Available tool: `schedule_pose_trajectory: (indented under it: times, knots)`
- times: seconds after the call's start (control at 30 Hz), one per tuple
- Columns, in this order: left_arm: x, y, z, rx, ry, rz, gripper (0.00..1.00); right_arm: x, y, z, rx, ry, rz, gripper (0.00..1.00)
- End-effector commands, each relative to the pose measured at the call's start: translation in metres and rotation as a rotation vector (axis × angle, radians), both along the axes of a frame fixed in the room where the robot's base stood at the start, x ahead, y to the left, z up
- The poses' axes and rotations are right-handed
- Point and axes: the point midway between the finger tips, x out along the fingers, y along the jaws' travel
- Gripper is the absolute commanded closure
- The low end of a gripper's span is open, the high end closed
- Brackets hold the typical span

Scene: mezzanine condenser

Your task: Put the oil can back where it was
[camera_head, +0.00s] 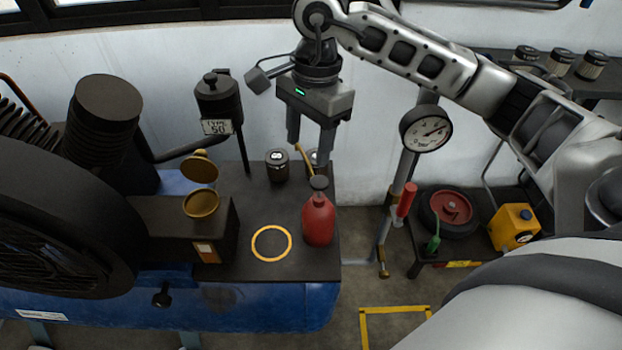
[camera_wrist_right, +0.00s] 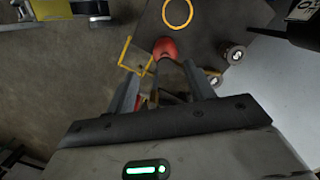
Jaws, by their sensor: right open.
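The oil can (camera_head: 318,219) is red with a dark cap and a thin yellow spout. It stands upright near the right edge of the black top (camera_head: 290,266) of the blue machine. A yellow ring (camera_head: 271,243) is marked on that top, just left of the can, and is empty. My right gripper (camera_head: 310,145) is open, with its fingers pointing down above and behind the can, apart from its body. In the right wrist view the red can (camera_wrist_right: 165,48) shows beyond the open fingers, beside the ring (camera_wrist_right: 178,12). My left gripper is not in view.
A dark canister (camera_head: 277,166) stands behind the ring, and another is partly hidden behind the spout. An open brass-lidded filler (camera_head: 201,202) stands left. A gauge (camera_head: 426,129) on a post rises to the right. A low table (camera_head: 425,268) holds a wheel and a yellow container (camera_head: 514,228).

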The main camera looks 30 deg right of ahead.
Motion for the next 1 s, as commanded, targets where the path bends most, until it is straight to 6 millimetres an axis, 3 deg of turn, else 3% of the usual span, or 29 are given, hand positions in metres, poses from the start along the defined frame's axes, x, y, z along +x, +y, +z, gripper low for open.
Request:
schedule_pose_trajectory:
  times: [0.1,0.17,0.2,0.3,0.37,0.43,0.5,0.57,0.6,0.7,0.8,0.9,1.0]
  knots:
    - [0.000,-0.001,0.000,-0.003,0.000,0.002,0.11,-0.026,0.073,-0.024,0.304,0.113,-0.021,0.47]
    - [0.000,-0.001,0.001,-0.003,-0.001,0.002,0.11,-0.046,0.120,-0.027,0.531,0.217,-0.080,0.47]
    - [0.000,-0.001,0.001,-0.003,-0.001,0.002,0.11,-0.060,0.153,-0.021,0.706,0.313,-0.148,0.47]
    - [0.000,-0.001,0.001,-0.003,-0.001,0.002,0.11,-0.077,0.209,0.012,1.121,0.596,-0.404,0.47]
    - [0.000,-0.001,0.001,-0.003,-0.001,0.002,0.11,-0.073,0.223,0.035,1.349,0.804,-0.617,0.47]
    - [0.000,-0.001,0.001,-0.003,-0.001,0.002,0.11,-0.053,0.220,0.048,1.581,1.069,-0.921,0.47]
    - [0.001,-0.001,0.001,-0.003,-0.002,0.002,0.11,-0.028,0.198,0.039,1.757,1.352,-1.281,0.47]
    - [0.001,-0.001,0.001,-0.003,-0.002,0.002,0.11,-0.012,0.172,0.008,1.855,1.600,-1.629,0.47]
    - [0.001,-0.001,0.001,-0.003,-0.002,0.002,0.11,-0.007,0.153,-0.021,-1.828,-1.706,1.817,0.47]
    - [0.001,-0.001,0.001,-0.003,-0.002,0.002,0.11,-0.024,0.115,-0.104,-1.268,-1.441,1.693,0.47]
    - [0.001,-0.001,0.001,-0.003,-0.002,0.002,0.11,-0.060,0.097,-0.165,-0.916,-1.245,1.572,0.47]
    - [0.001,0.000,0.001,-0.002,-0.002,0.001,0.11,-0.093,0.090,-0.201,-0.704,-1.115,1.483,0.47]
    - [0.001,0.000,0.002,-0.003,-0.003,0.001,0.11,-0.111,0.088,-0.218,-0.602,-1.049,1.435,0.47]
